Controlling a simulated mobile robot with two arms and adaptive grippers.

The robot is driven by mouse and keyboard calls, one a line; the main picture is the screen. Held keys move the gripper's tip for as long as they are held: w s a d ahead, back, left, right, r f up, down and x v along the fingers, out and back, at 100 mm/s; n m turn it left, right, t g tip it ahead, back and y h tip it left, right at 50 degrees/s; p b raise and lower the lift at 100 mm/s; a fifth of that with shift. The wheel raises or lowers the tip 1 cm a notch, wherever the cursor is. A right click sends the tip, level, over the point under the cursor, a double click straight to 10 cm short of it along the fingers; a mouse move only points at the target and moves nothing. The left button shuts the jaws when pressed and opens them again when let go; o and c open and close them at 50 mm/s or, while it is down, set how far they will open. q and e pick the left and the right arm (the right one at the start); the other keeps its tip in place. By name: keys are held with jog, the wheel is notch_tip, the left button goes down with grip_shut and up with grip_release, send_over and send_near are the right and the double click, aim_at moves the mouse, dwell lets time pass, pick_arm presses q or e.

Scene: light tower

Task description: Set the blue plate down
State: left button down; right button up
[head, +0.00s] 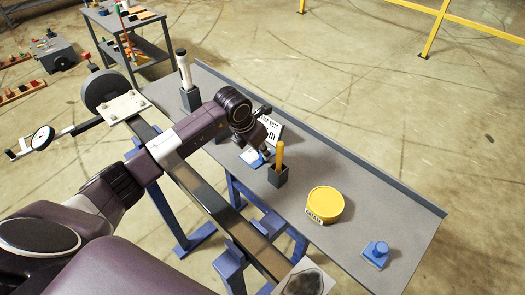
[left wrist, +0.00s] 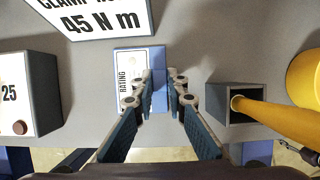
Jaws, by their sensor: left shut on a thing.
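The blue plate (head: 254,160) is at the bench in the head view, just left of the box with the yellow handle. In the left wrist view the blue plate (left wrist: 128,84) has a pale face lettered "RATING" and a blue strip between my fingers. My left gripper (left wrist: 160,80) is shut on that strip. In the head view my left gripper (head: 264,151) is low over the bench, partly hidden by its own wrist. I cannot tell whether the plate touches the bench top. My right gripper is not in view.
A dark box with a yellow handle (head: 280,156) stands close to the right of the gripper. A sign (left wrist: 95,15) reading "45 N m" is behind. A yellow grease tin (head: 326,203) and a blue knobbed block (head: 376,254) sit further right on the grey bench (head: 405,221), with bare room between.

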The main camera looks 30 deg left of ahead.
pick_arm(q)
jog(key=c, duration=2.4)
grip_release()
jog(key=shift+f, duration=0.15)
jog(key=o, duration=0.5)
jog(key=shift+c, duration=0.2)
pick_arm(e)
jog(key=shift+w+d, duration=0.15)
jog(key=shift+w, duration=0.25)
pick_arm(q)
jog(key=shift+r, duration=0.25)
jog(key=shift+s+r, duration=0.1)
jog(key=shift+r, duration=0.2)
jog(key=b+v, duration=0.3)
jog(key=v, duration=0.8)
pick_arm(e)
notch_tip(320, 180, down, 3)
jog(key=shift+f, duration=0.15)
pick_arm(q)
jog(key=shift+a+r, duration=0.1)
